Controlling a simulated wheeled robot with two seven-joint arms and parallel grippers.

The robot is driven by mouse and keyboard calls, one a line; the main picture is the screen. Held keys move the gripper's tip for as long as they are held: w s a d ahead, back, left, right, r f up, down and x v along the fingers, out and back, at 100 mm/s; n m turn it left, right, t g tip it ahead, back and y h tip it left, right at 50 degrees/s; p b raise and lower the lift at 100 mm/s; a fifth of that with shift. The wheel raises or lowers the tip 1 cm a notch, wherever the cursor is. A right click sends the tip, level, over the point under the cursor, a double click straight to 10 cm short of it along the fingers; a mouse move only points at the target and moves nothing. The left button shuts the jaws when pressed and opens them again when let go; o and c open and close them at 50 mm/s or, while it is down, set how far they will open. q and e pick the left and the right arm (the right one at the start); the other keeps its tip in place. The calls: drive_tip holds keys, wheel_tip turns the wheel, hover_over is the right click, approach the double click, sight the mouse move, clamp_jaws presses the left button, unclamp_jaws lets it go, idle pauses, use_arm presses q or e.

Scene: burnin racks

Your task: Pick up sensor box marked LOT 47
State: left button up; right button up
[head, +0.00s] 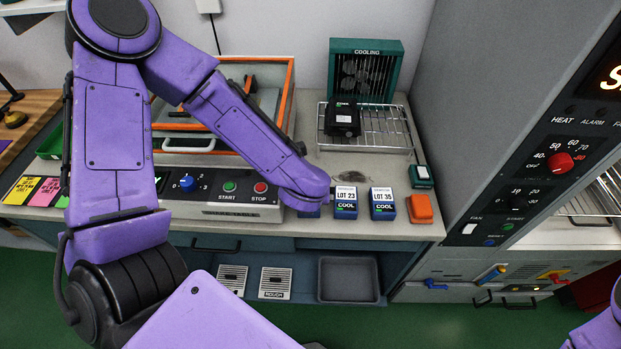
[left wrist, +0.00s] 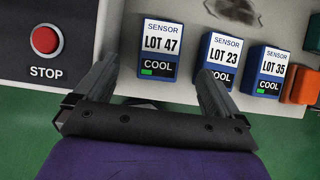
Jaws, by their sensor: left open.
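The sensor box marked LOT 47 (left wrist: 159,52) is blue with a white label and a COOL strip with a green mark. It stands on the bench in the left wrist view, between and just beyond the fingertips of my open left gripper (left wrist: 155,80). The right finger of my left gripper is close to the LOT 23 box. My right gripper is out of view.
A control panel with a red STOP button (left wrist: 45,39) lies left of the boxes. An orange block (head: 420,209) stands right of LOT 35. Behind are a wire rack (head: 382,128) with a black device (head: 342,119) and a green COOLING fan (head: 365,70). A tall oven (head: 510,170) bounds the right.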

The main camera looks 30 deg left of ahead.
use_arm(q)
drive_tip(key=x, duration=0.8)
drive_tip(key=shift+f+p, duration=0.1)
drive_tip(key=shift+p, duration=0.2)
drive_tip(key=c, duration=1.2)
